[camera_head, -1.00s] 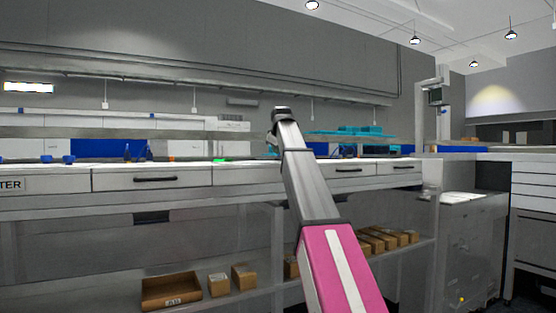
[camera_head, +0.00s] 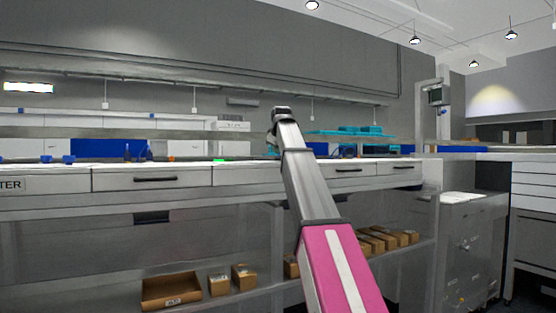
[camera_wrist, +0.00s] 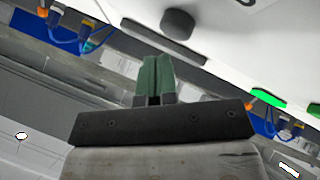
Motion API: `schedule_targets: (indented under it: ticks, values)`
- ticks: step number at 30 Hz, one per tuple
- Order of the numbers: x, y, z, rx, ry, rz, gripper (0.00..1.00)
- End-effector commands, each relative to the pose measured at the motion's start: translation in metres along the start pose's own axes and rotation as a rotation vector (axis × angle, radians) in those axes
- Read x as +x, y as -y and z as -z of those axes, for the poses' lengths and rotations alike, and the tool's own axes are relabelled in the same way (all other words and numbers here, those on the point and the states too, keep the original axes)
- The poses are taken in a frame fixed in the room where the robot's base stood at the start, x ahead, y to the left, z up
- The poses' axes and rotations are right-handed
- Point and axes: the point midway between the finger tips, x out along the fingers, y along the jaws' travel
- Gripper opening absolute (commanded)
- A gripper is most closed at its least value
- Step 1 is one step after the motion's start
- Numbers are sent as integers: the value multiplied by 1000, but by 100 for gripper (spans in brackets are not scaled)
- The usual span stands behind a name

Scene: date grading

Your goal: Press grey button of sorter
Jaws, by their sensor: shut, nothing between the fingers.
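In the wrist view a dark grey, round, button-like piece (camera_wrist: 177,24) stands out from a white panel (camera_wrist: 245,55), and I take it for the sorter's grey button. A flat dark bar (camera_wrist: 140,30) lies just below it in the picture. A bright green piece (camera_wrist: 268,97) is on the panel's edge at the right. My gripper (camera_wrist: 156,62) has two dark green fingers closed together and empty. Their tips appear just below the bar, apart from the grey piece in the picture; the remaining distance is unclear. In the head view my arm hides the gripper, and I cannot make out the grey button.
A long white bench with drawers (camera_head: 140,178) runs across the head view. Cardboard boxes (camera_head: 170,290) stand on its lower shelf. Turquoise trays (camera_head: 352,133) are behind my arm. A grey cabinet (camera_head: 465,250) stands at the right. Blue-connector cables (camera_wrist: 75,38) show in the wrist view.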

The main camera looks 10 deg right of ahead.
Motion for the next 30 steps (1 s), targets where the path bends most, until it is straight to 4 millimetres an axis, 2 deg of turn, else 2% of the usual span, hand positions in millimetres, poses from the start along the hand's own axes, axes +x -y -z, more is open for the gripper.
schedule_targets:
  ticks: [30]
  values:
    - [6, 4, -4, 0, 0, 0, 0]
